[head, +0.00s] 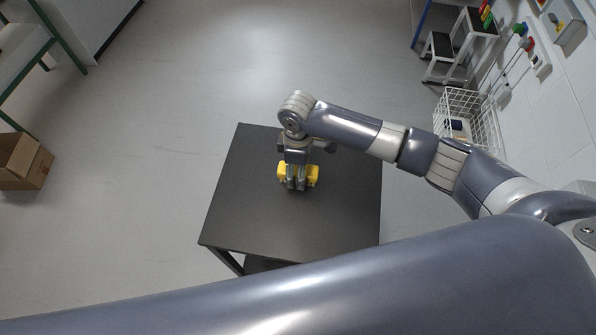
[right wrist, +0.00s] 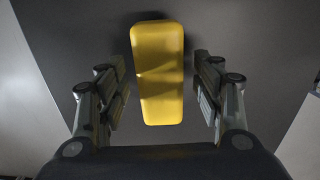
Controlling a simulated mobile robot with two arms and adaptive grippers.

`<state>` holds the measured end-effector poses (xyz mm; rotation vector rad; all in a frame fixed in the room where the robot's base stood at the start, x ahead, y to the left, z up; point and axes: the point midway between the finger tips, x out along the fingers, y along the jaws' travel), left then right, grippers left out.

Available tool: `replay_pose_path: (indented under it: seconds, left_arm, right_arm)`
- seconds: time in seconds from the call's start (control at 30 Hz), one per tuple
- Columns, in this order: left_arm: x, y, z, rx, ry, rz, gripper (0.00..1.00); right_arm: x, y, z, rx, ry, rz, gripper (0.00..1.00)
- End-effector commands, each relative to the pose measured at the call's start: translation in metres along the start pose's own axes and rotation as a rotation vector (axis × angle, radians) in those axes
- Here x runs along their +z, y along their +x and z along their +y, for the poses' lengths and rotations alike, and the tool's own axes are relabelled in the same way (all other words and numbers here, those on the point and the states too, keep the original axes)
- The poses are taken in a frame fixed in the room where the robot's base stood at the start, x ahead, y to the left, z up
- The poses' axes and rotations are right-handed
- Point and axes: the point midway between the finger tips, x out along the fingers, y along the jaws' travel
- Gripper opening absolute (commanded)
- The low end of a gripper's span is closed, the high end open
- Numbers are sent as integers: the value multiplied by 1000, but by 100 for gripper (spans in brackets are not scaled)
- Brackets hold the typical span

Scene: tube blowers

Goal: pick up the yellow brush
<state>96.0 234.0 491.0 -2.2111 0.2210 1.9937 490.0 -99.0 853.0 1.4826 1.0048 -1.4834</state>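The yellow brush (head: 313,174) lies on the black table (head: 270,225), partly hidden by my right gripper (head: 296,184) in the head view. In the right wrist view the brush (right wrist: 158,75) shows as a long rounded yellow block, upright in the picture, with a shadow across its middle. The fingers of my right gripper (right wrist: 162,95) are apart, one on each side of the brush, with a gap on both sides. I cannot tell the exact height of the fingertips above the table. My left gripper is not in view.
The table top around the brush is clear. A cardboard box (head: 24,162) stands on the floor at the left. A white wire basket (head: 470,118) and a step stool (head: 455,48) stand near the right wall. Open floor surrounds the table.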

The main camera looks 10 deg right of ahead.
Motion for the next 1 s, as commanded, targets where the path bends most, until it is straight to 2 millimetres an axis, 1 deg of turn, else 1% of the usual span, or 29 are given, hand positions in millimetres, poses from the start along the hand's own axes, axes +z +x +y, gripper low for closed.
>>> replay_pose_path:
  seconds: [0.03, 0.07, 0.1, 0.17, 0.2, 0.23, 0.53, 0.67, 0.77, 0.87, 0.9, 1.0]
  left_arm:
    - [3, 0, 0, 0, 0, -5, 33]
    - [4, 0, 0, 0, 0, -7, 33]
    - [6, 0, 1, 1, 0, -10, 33]
    - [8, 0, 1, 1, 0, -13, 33]
    - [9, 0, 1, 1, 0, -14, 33]
    - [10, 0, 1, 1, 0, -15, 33]
    - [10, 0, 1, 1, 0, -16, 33]
    - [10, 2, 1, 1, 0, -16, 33]
    - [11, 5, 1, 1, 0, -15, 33]
    - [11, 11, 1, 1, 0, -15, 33]
    - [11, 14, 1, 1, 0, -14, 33]
    - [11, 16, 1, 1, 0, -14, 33]
  right_arm:
    - [0, 0, 0, 0, 0, 0, 52]
    - [0, 0, 0, 0, 0, 0, 45]
    - [0, 0, 0, 0, 0, 0, 36]
    - [0, 0, 0, 0, 0, 0, 22]
    - [0, 0, 0, 0, 1, 0, 13]
    - [0, 0, 0, 0, 1, 0, 12]
    - [0, -1, 0, 0, 1, 0, 12]
    - [0, -5, 1, 0, 1, 1, 12]
    - [-1, -12, 1, 1, 1, 3, 12]
    - [-1, -26, 2, 3, 0, 4, 12]
    - [-1, -34, 2, 4, -1, 5, 12]
    - [0, -35, -19, -3, -4, 1, 12]
